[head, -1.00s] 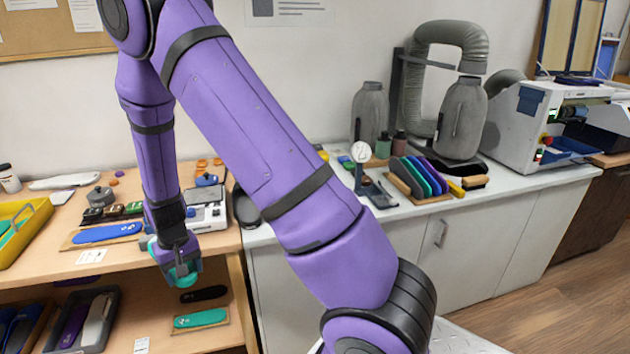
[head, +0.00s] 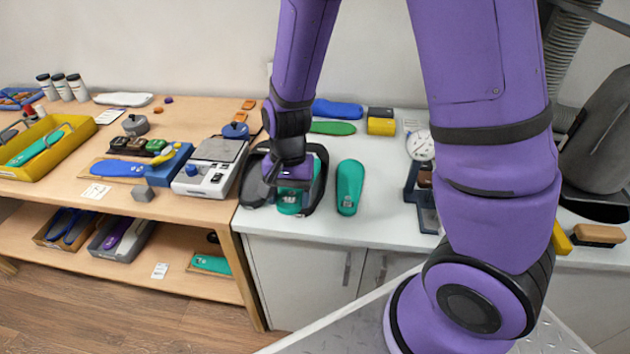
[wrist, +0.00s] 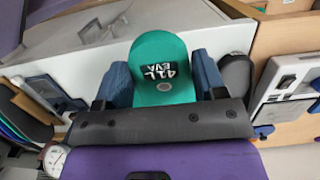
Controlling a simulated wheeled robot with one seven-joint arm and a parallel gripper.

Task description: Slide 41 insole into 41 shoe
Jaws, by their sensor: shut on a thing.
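My gripper (head: 290,185) is shut on a teal insole (wrist: 160,55); the blue fingers press its two sides in the wrist view. Its dark label reads "EVA" below a size that looks like 42L or 41L; I cannot tell which. In the head view the insole hangs below my gripper, above the white counter's left end. Black shoes (head: 256,186) stand around it, partly hidden by my wrist. I cannot tell whether the insole touches a shoe, and no shoe size is readable. Another teal insole (head: 349,185) lies on the counter to the right.
A scale (head: 205,175) stands left of the shoes on the wooden table. Blue and green insoles (head: 336,110) and a yellow-black block (head: 381,122) lie behind. A dial gauge (head: 420,147) stands to the right.

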